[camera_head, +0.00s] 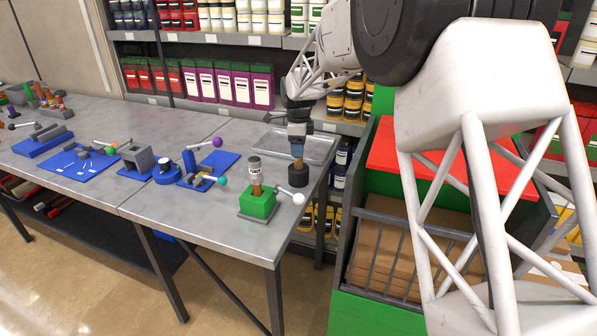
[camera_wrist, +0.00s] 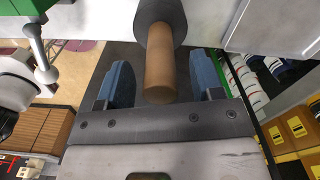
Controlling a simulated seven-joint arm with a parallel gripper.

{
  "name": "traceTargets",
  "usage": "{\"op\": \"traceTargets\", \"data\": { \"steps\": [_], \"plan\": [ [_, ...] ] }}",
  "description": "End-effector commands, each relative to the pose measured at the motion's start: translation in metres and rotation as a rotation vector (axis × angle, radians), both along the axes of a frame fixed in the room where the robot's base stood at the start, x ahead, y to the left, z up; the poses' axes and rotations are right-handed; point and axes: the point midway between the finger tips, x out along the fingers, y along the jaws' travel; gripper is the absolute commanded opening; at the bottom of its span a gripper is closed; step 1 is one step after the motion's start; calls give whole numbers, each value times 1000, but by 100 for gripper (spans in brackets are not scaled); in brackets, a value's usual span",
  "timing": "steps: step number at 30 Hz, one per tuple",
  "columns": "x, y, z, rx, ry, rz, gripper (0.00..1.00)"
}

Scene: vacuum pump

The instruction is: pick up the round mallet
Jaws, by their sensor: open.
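The round mallet (camera_head: 298,178) stands on its dark cylindrical head near the right end of the grey table, its wooden handle pointing up. In the wrist view its wooden handle (camera_wrist: 160,72) reaches between the two blue fingers, with the dark head beyond it. My gripper (camera_head: 297,138) is above the mallet, pointing down. In the wrist view my gripper (camera_wrist: 162,82) is open, with a gap visible on each side of the handle.
A green block fixture (camera_head: 257,205) with an upright part and white-knobbed lever stands close left of the mallet. A shallow metal tray (camera_head: 318,149) lies behind it. Blue fixtures (camera_head: 215,170) spread leftward. A green and red cabinet (camera_head: 400,150) stands right of the table.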

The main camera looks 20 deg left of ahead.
Motion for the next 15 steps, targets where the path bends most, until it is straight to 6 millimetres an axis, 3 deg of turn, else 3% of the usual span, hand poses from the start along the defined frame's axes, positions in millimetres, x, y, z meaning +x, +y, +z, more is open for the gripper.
{"op": "traceTargets", "data": {
  "steps": [15],
  "plan": [
    [0, 0, -8, 1, -1, 0, 61]
  ]
}}
